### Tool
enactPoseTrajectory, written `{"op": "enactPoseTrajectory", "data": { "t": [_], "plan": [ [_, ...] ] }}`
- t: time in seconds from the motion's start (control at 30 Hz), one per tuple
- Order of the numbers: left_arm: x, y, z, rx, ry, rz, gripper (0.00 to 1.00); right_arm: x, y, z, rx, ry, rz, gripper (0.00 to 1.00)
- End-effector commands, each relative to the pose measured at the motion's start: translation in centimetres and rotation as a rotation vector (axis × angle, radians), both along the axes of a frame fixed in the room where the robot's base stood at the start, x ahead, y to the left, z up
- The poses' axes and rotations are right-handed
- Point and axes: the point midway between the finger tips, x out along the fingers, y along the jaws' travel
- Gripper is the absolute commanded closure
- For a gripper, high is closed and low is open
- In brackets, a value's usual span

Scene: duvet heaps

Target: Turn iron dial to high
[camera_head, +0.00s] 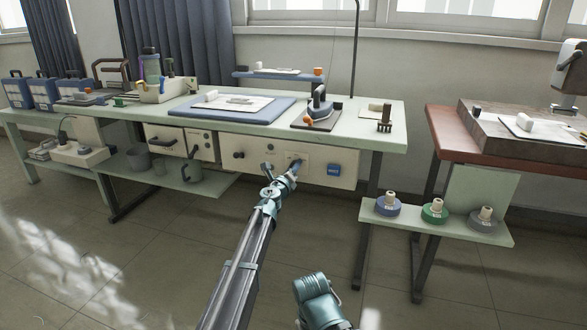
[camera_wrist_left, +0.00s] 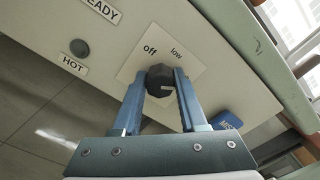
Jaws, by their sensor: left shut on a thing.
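The dial (camera_wrist_left: 159,79) is a dark faceted knob with a small light mark on the lower right of its face in the left wrist view. It sits on a pale plate (camera_wrist_left: 138,67) printed "off" and "low"; no "high" label is readable, and part of the plate is hidden by my gripper. My left gripper (camera_head: 294,165) reaches the front panel under the workbench. In the left wrist view its two blue fingers (camera_wrist_left: 162,77) are shut on the dial, one on each side. The iron (camera_head: 319,105) stands on the bench above.
The cream panel (camera_head: 237,145) carries other knobs and a blue block (camera_head: 334,170). In the wrist view a round lamp (camera_wrist_left: 79,48) sits beside "HOT". A shelf (camera_head: 365,211) with several spools is to the right. Open floor lies in front.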

Motion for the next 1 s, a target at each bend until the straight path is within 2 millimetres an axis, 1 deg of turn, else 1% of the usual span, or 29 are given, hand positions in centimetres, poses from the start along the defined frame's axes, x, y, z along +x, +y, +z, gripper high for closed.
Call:
{"op": "enactPoseTrajectory", "data": {
  "t": [0.23, 0.67, 0.7, 0.83, 0.87, 1.0],
  "plan": [
    [-0.14, -0.1, -0.04, 0.045, -0.014, -0.001, 1.0, 0.0, 0.0, -0.03, 0.0, 0.0, 0.0, 0.5],
    [-0.16, -0.09, -0.04, 0.051, -0.017, -0.003, 1.0, 0.0, 0.0, -0.03, 0.0, 0.0, 0.0, 0.5],
    [-0.16, -0.1, -0.03, 0.051, -0.017, -0.003, 0.53, 0.0, 0.0, -0.03, 0.0, 0.0, 0.0, 0.5],
    [-0.12, -0.08, -0.03, 0.05, -0.016, -0.001, 0.3, 0.0, 0.0, -0.03, 0.0, 0.0, 0.0, 0.5],
    [-0.1, -0.06, -0.02, 0.05, -0.016, -0.001, 0.28, 0.0, 0.0, -0.02, 0.0, 0.0, 0.0, 0.5],
    [-0.07, -0.03, -0.02, 0.049, -0.016, -0.001, 0.28, 0.0, 0.0, -0.01, 0.0, 0.0, 0.0, 0.5]
  ]
}}
